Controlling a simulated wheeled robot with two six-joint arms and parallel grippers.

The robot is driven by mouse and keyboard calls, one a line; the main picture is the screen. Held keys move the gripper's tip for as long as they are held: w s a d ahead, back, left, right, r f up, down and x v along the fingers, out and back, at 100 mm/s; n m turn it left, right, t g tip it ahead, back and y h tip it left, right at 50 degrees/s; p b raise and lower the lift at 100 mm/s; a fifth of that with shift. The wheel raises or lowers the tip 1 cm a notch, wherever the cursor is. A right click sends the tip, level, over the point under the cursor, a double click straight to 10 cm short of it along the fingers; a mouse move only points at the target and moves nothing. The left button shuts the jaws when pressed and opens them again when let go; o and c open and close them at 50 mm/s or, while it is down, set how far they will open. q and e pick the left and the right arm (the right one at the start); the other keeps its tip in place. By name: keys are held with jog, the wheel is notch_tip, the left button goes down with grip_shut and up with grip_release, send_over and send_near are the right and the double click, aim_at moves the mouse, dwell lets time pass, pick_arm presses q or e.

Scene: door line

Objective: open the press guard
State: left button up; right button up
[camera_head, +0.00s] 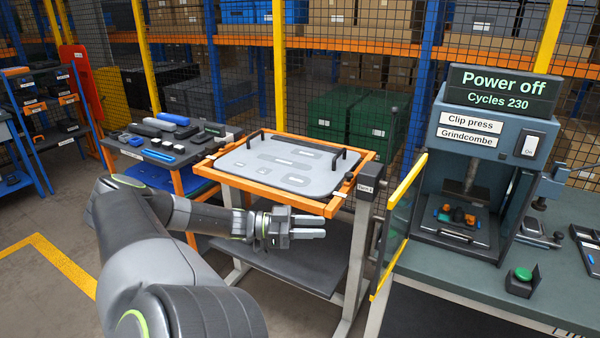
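The clip press (470,150) stands on the green-topped bench at the right; its display reads "Power off". The press guard (399,228), a clear panel with a yellow frame, stands at the press's left side, swung out towards me. The press front is uncovered, and a dark fixture with orange and blue parts (456,214) shows inside. My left gripper (318,228) is over the lower shelf of the orange-framed cart, left of the guard and apart from it. Its fingers lie close together with nothing seen between them; the view leaves their opening unclear. My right gripper is out of view.
The orange-framed cart (285,197) with a grey tray (240,160) stands between my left arm and the mesh fence. A green button (522,274) sits on the bench (430,262) before the press. An "On" switch (531,145) is on the press's right.

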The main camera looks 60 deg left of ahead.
pick_arm(q)
jog(key=shift+v, duration=1.65)
